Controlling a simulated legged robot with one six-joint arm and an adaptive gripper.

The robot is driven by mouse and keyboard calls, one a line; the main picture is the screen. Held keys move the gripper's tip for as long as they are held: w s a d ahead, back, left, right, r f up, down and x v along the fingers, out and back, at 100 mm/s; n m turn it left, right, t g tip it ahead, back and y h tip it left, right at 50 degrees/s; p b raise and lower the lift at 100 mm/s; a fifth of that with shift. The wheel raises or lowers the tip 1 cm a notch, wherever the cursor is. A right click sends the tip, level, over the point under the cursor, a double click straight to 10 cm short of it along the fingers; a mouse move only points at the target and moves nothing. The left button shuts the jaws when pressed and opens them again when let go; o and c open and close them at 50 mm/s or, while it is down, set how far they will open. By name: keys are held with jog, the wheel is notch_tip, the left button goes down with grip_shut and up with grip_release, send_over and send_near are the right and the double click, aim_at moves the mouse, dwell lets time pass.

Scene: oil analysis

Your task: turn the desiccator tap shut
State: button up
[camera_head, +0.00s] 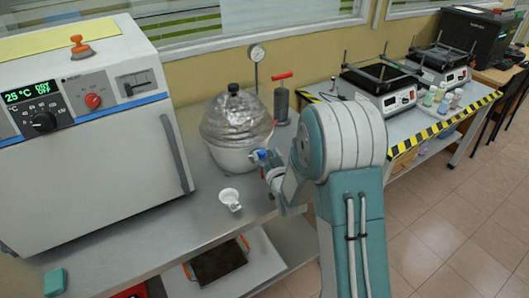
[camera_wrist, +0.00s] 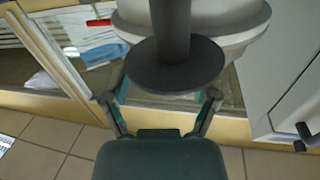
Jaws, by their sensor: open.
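The desiccator (camera_head: 231,157) stands on the bench with a white bowl and a silvery, wrinkled dome with a black knob. A small blue part (camera_head: 261,154), which looks like its tap, sits at the bowl's right side. My gripper (camera_head: 267,165) is right at this part; I cannot tell whether it touches. In the wrist view my gripper (camera_wrist: 160,98) is open, its fingers apart. A dark stem with a round disc (camera_wrist: 178,68) shows beyond and between them; I cannot tell what it is. A pale rounded body fills the top behind it.
A white oven (camera_head: 90,150) stands left of the desiccator. A small white cup (camera_head: 229,197) lies in front on the bench. Behind are a gauge (camera_head: 257,53) and a dark cylinder with a red handle (camera_head: 281,105). Hotplates stand on the right bench. Some bare bench shows around the cup.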

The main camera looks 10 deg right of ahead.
jog(key=shift+w+a, duration=0.25)
jog(key=shift+w, duration=0.15)
jog(key=shift+w+a, duration=0.2)
jog(key=shift+a, duration=0.6)
jog(key=shift+d, duration=0.45)
grip_shut()
